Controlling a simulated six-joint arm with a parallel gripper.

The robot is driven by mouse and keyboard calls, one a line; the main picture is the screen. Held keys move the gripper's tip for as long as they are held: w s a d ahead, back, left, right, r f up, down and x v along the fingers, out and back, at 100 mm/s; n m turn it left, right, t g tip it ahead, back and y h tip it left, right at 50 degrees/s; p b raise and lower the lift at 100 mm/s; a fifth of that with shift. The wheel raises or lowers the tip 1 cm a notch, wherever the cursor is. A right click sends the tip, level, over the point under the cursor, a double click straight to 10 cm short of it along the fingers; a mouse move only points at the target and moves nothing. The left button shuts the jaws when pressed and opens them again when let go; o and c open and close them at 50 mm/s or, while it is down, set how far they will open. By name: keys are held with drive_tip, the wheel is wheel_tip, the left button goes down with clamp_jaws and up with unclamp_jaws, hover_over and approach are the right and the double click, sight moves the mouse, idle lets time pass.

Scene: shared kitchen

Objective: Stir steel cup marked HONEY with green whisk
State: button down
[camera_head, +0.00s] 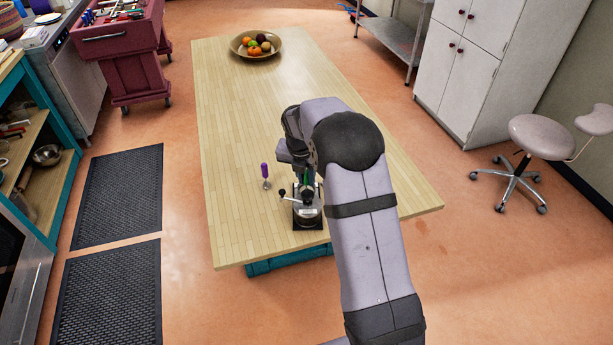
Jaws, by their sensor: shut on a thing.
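My gripper (302,183) is over the near end of the wooden table, pointing down. It is shut on a green whisk (305,174), of which only a thin strip of green shows. A steel cup (307,212) with a pale label stands directly below my gripper on a dark square base. The label is too small to read. The whisk's lower end is hidden, so I cannot tell whether it is inside the cup.
The wooden table (232,110) is mostly clear. A bowl of fruit (236,48) sits at its far end. A red cart (112,45) and teal shelves stand to the left. White cabinets (462,70) and a stool (540,135) are on the right.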

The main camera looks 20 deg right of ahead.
drive_tip(key=shift+r+p, duration=0.15)
drive_tip(key=shift+p, duration=0.3)
drive_tip(key=shift+w+r+p, duration=0.2)
drive_tip(key=shift+r+p, duration=0.05)
drive_tip(key=shift+p, duration=1)
drive_tip(key=p, duration=0.3)
drive_tip(key=shift+w+r, duration=0.1)
drive_tip(key=shift+p, duration=0.95)
drive_tip(key=p, duration=0.3)
drive_tip(key=shift+f+p, duration=0.2)
drive_tip(key=shift+p, duration=0.15)
drive_tip(key=shift+f+p, duration=0.35)
drive_tip(key=shift+p, duration=0.2)
drive_tip(key=shift+a, duration=0.3)
